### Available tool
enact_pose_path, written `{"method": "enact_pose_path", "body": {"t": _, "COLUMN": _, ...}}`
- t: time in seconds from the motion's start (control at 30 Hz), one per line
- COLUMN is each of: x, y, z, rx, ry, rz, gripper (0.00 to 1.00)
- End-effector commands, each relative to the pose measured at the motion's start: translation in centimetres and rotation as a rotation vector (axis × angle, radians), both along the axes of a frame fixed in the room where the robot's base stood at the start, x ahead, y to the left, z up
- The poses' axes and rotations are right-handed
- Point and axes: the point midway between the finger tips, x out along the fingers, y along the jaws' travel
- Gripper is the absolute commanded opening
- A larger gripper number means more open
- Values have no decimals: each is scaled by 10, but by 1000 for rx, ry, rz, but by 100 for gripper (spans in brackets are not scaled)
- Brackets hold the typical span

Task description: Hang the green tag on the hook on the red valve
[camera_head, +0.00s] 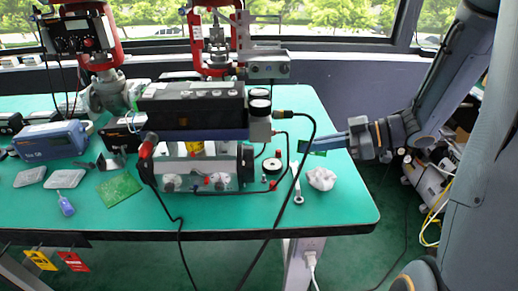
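My gripper (322,143) reaches in from the right over the right part of the table, its long blue-grey fingers pointing left. A small dark green piece (318,152), which looks like the green tag, shows right at the fingers. I cannot tell whether they grip it or only cover part of it. Two red valve yokes stand at the back, one at the left (106,38) and one nearer the middle (197,40). I cannot make out a hook on either.
A valve positioner (190,112) with black cables fills the table's middle. A green circuit board (119,188), a blue device (50,141) and a crumpled white cloth (321,178) lie around it. Yellow (40,260) and red (74,261) tags hang under the front edge. The right front corner is clear.

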Motion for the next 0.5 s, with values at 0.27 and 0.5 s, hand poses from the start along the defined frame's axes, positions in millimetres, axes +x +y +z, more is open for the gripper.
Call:
{"method": "enact_pose_path", "body": {"t": 0.27, "x": 21, "y": 66, "z": 0, "rx": 0, "ry": 0, "rz": 6, "gripper": 0}}
{"method": "enact_pose_path", "body": {"t": 0.5, "x": 39, "y": 118, "z": 0, "rx": 0, "ry": 0, "rz": 5, "gripper": 0}}
